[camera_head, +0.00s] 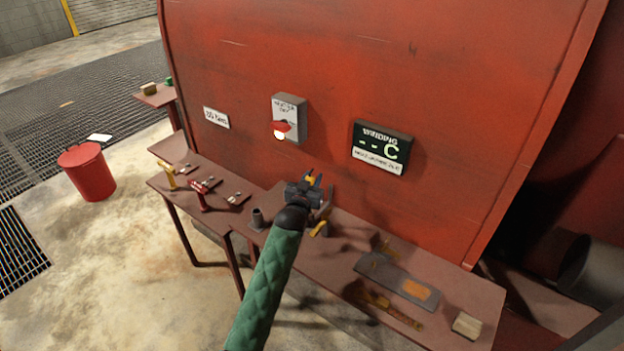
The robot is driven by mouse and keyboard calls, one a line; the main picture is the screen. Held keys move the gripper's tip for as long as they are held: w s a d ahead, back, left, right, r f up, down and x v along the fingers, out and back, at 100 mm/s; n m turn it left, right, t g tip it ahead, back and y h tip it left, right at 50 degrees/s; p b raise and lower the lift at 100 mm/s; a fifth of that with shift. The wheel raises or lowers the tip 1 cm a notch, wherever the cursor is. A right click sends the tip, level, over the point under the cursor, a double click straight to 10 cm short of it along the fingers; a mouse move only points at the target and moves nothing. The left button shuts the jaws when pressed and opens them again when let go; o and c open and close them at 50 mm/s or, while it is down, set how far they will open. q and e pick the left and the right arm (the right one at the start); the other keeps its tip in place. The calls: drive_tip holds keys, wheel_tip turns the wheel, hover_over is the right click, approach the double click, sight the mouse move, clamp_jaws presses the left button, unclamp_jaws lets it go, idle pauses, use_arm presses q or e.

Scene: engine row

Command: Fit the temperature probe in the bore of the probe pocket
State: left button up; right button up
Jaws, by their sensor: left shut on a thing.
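My left gripper (310,190), at the end of the green-sleeved arm, is above the bench by the red engine housing. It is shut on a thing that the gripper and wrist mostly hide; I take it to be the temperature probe. A small dark upright cylinder with a wider foot, which looks like the probe pocket (257,218), stands on the bench just left of the gripper, apart from it. Its bore is too small to make out. My right gripper is not in view.
Yellow (168,177) and red (203,194) valve-like handles stand left. A grey tray (370,268) and a pale block (467,325) lie right. A red bucket (88,172) stands on the floor.

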use_arm(q)
drive_tip(key=shift+f+b, duration=0.7)
drive_tip(key=shift+f, duration=0.65)
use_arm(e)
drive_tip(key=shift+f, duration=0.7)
use_arm(q)
drive_tip(key=o, duration=1.1)
drive_tip(key=shift+s+a+f, duration=0.1)
drive_tip(key=shift+s+f, duration=0.15)
drive_tip(key=shift+s, duration=0.05)
drive_tip(key=shift+s+a+b, duration=0.2)
drive_tip(key=shift+s+b, duration=0.25)
drive_tip(key=shift+s, duration=0.1)
drive_tip(key=b+v, duration=0.2)
drive_tip(key=v, duration=0.4)
drive_tip(key=shift+r, duration=0.3)
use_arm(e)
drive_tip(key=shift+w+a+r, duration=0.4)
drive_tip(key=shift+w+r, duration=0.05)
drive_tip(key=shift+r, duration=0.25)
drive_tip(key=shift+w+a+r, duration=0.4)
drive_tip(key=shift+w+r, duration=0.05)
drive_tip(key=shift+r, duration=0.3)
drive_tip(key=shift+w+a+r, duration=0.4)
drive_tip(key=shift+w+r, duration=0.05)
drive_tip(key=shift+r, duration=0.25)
